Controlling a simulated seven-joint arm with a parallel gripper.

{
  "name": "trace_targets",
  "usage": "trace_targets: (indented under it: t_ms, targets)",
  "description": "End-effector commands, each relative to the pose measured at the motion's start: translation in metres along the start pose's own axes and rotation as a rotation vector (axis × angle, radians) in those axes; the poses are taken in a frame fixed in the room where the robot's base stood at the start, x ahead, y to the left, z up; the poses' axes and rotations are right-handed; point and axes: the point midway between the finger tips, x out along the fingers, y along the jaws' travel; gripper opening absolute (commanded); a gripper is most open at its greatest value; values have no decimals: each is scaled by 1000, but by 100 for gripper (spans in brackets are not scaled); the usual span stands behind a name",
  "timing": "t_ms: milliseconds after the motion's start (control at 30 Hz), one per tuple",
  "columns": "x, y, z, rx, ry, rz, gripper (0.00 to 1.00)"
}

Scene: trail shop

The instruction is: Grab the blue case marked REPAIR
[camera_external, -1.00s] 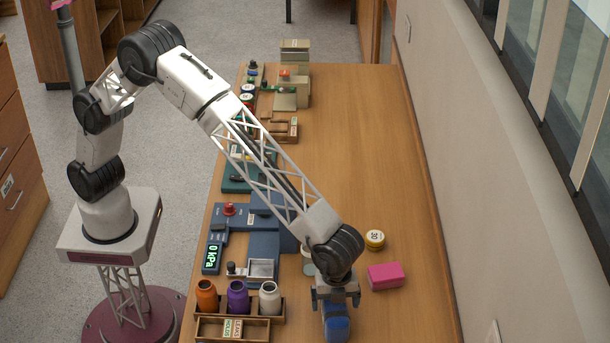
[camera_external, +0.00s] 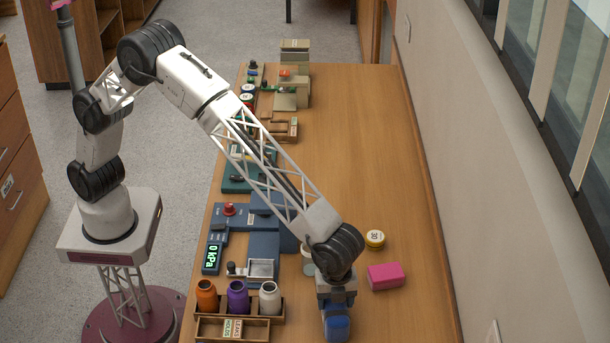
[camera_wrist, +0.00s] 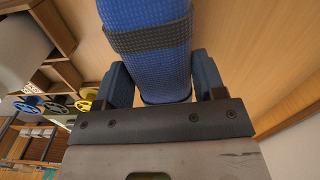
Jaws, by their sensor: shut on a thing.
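The blue case (camera_external: 337,324) is at the front of the table, below the end of my arm. It also shows in the wrist view (camera_wrist: 150,55) as a rounded blue textured body with a dark grey band around it. My gripper (camera_external: 337,300) is shut on the case, with one finger on each side of it. In the wrist view my gripper (camera_wrist: 160,82) has its blue-grey fingers against the case's sides. I cannot read any REPAIR marking from here. I cannot tell whether the case touches the table.
A pink block (camera_external: 386,276) and a yellow-lidded round tin (camera_external: 375,239) stand right of my gripper. A wooden rack (camera_external: 240,328) with orange, purple and white bottles is to the left. A blue device (camera_external: 262,245) stands behind it. The table's right side is largely clear.

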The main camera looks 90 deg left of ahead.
Motion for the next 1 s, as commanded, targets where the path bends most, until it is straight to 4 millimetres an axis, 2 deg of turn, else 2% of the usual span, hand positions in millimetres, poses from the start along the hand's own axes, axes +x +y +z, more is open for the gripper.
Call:
trace_targets:
  t_ms: [167, 500, 700, 1000]
  targets:
    - [-15, 0, 0, 0, 2, -2, 36]
    - [-65, 0, 0, 0, 2, -2, 36]
    - [-88, 0, 0, 0, 2, -2, 36]
    - [-97, 0, 0, 0, 0, 0, 36]
